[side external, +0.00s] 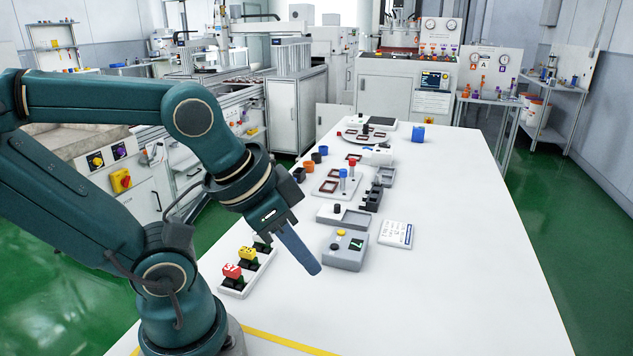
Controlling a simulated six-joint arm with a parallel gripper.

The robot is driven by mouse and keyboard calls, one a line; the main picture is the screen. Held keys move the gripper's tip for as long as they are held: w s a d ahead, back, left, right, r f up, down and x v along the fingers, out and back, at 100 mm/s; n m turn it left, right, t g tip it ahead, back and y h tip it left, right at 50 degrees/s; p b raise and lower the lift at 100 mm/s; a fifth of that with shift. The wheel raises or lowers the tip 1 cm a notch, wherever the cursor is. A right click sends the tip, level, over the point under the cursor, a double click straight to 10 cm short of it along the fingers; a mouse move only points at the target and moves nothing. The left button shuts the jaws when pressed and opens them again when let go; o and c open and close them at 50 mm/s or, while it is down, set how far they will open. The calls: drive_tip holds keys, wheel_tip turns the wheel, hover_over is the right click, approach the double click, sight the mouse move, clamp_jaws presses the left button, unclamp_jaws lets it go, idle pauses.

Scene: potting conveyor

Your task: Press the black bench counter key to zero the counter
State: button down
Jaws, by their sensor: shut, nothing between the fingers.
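A grey box (345,262) sits on the white bench, right of my gripper. It has a round yellow button (341,232) on top and a small dark patch (356,243) beside it. I cannot tell at this size whether that patch is a display or a key. My gripper (314,268) is shut and empty, pointing down and to the right. Its tip appears just left of the box in the picture; its height above the bench and any contact are unclear.
A white rack (236,286) with red and yellow numbered pieces stands left of my gripper. A printed white card (396,234) lies right of the box. Trays and small parts crowd the bench behind. The bench's right side is clear.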

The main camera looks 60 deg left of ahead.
drive_tip(key=w+a+r+m+t+y, duration=0.1)
drive_tip(key=w+a+r+m+t, duration=0.25)
drive_tip(key=w+r+t, duration=0.35)
drive_tip(key=w+a+r+m+t+y, duration=0.1)
drive_tip(key=w+a+r+m+t, duration=0.3)
drive_tip(key=w, duration=0.5)
drive_tip(key=m+g+h, duration=0.3)
drive_tip(key=g, duration=0.5)
hover_over(334, 246)
drive_tip(key=s, duration=0.1)
wheel_tip(334, 246, down, 13)
drive_tip(key=shift+a, duration=0.3)
drive_tip(key=shift+f, duration=0.15)
drive_tip(key=shift+f, duration=4.3)
drive_tip(key=shift+f, duration=0.15)
